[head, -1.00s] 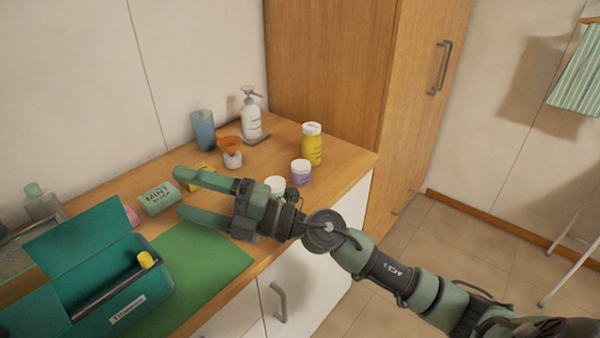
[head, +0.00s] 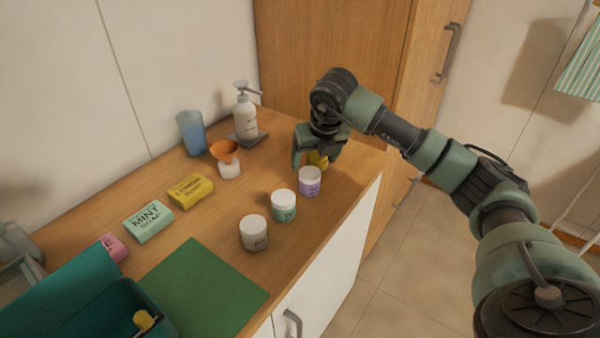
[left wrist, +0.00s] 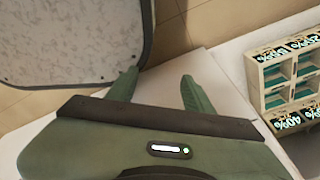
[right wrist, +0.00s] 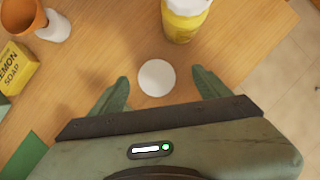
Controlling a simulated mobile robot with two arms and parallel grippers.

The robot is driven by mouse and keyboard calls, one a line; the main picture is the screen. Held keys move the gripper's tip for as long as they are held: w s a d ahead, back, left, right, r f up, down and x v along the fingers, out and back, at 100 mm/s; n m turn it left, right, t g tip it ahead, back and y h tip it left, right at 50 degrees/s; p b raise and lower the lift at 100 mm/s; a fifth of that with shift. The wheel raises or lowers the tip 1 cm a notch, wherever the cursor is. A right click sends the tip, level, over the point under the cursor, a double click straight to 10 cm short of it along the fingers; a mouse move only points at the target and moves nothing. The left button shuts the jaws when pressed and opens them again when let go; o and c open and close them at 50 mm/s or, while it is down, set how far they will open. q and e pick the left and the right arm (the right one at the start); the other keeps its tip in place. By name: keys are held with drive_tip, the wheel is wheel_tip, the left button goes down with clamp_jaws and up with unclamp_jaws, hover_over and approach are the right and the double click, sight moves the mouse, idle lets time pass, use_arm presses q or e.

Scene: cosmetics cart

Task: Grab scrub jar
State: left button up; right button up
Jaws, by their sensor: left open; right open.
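Three small white-lidded jars stand in a row on the wooden counter: one with a purple label (head: 309,182), one with a green label (head: 284,206) and one with a beige label (head: 254,233). I cannot read which is the scrub jar. My right gripper (head: 312,157) points down, open and empty, close above the purple-labelled jar. In the right wrist view a round white lid (right wrist: 157,78) shows between the open fingertips, apparently that jar's; its sides are hidden. My left gripper (left wrist: 160,88) is open and empty, away from the counter jars.
A yellow bottle (right wrist: 184,18) stands just beyond the right gripper. An orange funnel (head: 224,151), a pump bottle (head: 246,118), a blue cup (head: 191,133) and soap boxes (head: 148,222) stand farther left. A green mat (head: 205,290) lies in front. The left wrist view shows a compartmented shelf (left wrist: 289,78).

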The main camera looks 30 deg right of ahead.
sight(310, 173)
drive_tip(key=shift+s+f, duration=0.4)
drive_tip(key=shift+f, duration=0.15)
drive_tip(key=shift+w+a+f+p, duration=0.15)
drive_tip(key=shift+f+p, duration=0.3)
drive_tip(key=shift+f, duration=0.15)
drive_tip(key=shift+w+a+f+p, duration=0.1)
drive_tip(key=shift+w+f+p, duration=0.05)
drive_tip(key=shift+f+p, duration=0.35)
drive_tip(key=x, duration=0.2)
drive_tip(key=shift+w+a+f, duration=0.1)
drive_tip(key=shift+w+f, duration=0.2)
drive_tip(key=shift+f, duration=0.25)
drive_tip(key=c, duration=1.2)
use_arm(q)
drive_tip(key=shift+g, duration=0.3)
drive_tip(key=s, duration=0.1)
drive_tip(key=s+r, duration=0.1)
drive_tip(key=s, duration=0.1)
drive_tip(key=s+r, duration=0.1)
drive_tip(key=s, duration=0.1)
drive_tip(key=shift+s+a+r, duration=0.1)
drive_tip(key=shift+s+a, duration=0.05)
drive_tip(key=shift+a, duration=0.05)
use_arm(e)
drive_tip(key=c, duration=0.3)
drive_tip(key=shift+r, duration=0.1)
drive_tip(key=shift+c, duration=0.2)
